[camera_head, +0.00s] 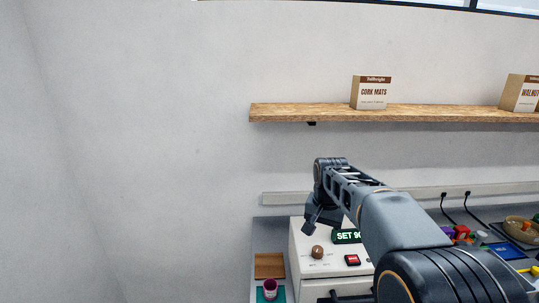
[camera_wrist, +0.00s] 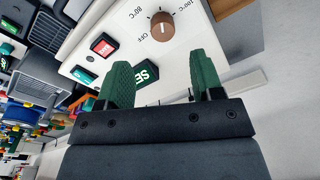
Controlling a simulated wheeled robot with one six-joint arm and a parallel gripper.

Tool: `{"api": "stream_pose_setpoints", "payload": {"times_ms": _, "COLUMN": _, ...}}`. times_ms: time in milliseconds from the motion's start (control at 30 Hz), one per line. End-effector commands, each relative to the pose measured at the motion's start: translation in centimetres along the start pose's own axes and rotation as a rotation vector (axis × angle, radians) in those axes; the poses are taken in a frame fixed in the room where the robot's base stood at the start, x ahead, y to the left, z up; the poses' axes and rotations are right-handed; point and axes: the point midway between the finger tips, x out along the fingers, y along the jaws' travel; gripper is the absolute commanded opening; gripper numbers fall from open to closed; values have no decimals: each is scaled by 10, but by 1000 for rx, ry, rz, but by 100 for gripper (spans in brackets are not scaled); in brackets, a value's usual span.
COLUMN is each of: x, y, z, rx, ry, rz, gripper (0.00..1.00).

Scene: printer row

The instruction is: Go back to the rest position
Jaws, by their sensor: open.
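My gripper (camera_wrist: 164,82) shows in the wrist view with its two green fingers apart and nothing between them. In the head view my arm reaches out from the lower right, and the gripper (camera_head: 318,215) hangs in front of a white machine (camera_head: 310,270). The machine has a brown knob (camera_head: 317,251), a green-lit display (camera_head: 347,236) reading "SET" and a partly hidden number, and a red switch (camera_head: 352,260). In the wrist view the knob (camera_wrist: 162,27) lies beyond the fingers, apart from them, with its mark near "OFF". The red switch (camera_wrist: 103,45) also shows there.
A wooden shelf (camera_head: 430,111) on the wall carries a cork mats box (camera_head: 371,92) and another box (camera_head: 520,93). A magenta cup (camera_head: 270,287) and a brown tile (camera_head: 269,265) are left of the machine. Coloured items and a bowl (camera_head: 520,230) crowd the right. The left wall area is clear.

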Motion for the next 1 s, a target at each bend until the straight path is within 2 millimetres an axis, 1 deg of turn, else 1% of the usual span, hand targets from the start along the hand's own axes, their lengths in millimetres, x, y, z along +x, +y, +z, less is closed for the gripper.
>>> {"api": "stream_pose_setpoints", "payload": {"times_ms": 33, "x": 3, "y": 8, "z": 16, "rx": -73, "ry": 20, "rz": -9, "gripper": 61}}
{"api": "stream_pose_setpoints", "payload": {"times_ms": 100, "x": 9, "y": 19, "z": 38, "rx": -175, "ry": 52, "rz": -20, "gripper": 61}}
{"api": "stream_pose_setpoints", "payload": {"times_ms": 167, "x": 13, "y": 29, "z": 57, "rx": -255, "ry": 83, "rz": -29, "gripper": 61}}
{"api": "stream_pose_setpoints", "payload": {"times_ms": 300, "x": 25, "y": 52, "z": 104, "rx": -399, "ry": 154, "rz": -41, "gripper": 61}}
{"api": "stream_pose_setpoints", "payload": {"times_ms": 400, "x": 32, "y": 66, "z": 131, "rx": -454, "ry": 197, "rz": -47, "gripper": 61}}
{"api": "stream_pose_setpoints", "payload": {"times_ms": 500, "x": 36, "y": 77, "z": 153, "rx": -468, "ry": 227, "rz": -53, "gripper": 61}}
{"api": "stream_pose_setpoints", "payload": {"times_ms": 600, "x": 37, "y": 84, "z": 167, "rx": -466, "ry": 248, "rz": -58, "gripper": 61}}
{"api": "stream_pose_setpoints", "payload": {"times_ms": 700, "x": 33, "y": 87, "z": 173, "rx": -464, "ry": 274, "rz": -64, "gripper": 61}}
{"api": "stream_pose_setpoints", "payload": {"times_ms": 833, "x": 25, "y": 89, "z": 173, "rx": -463, "ry": 307, "rz": -72, "gripper": 61}}
{"api": "stream_pose_setpoints", "payload": {"times_ms": 1000, "x": 22, "y": 89, "z": 173, "rx": -462, "ry": 314, "rz": -74, "gripper": 61}}
